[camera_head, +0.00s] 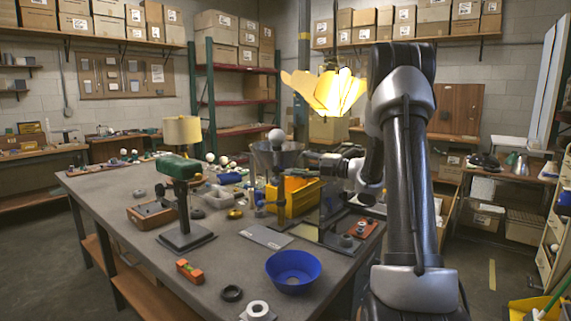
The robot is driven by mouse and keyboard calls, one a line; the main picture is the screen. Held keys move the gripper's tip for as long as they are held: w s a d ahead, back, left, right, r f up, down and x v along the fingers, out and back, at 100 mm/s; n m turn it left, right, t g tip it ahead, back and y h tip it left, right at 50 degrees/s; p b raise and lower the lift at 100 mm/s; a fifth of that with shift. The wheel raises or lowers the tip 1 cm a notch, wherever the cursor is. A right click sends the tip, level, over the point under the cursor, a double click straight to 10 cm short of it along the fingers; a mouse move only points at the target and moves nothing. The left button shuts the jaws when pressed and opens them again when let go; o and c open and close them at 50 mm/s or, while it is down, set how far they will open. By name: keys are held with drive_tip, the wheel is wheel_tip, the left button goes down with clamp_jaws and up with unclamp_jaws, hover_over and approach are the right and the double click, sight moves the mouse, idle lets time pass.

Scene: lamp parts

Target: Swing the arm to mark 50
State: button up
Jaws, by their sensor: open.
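A yellow upright post (281,199) stands on the workbench, with a white ball (276,136) at its top and blue fittings low on its side. A dark grey bowl-shaped shade (266,156) shows around the same height. I cannot tell which part is the swinging arm. No scale or mark 50 is readable at this size. My gripper (309,158) is just right of the post at about the shade's height. It is open, small and dark in the view. I cannot tell whether it touches anything, and its fingertips partly blend with the parts behind.
The workbench (110,195) is crowded. A green-headed stand (180,170), a blue bowl (293,271), a yellow bin (297,193), an orange block (189,271) and a grey plate (266,237) are on it. A glowing yellow petal shade (326,92) is above my gripper. The bench's front left is fairly clear.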

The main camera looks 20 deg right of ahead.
drive_tip(key=shift+v, duration=1.8)
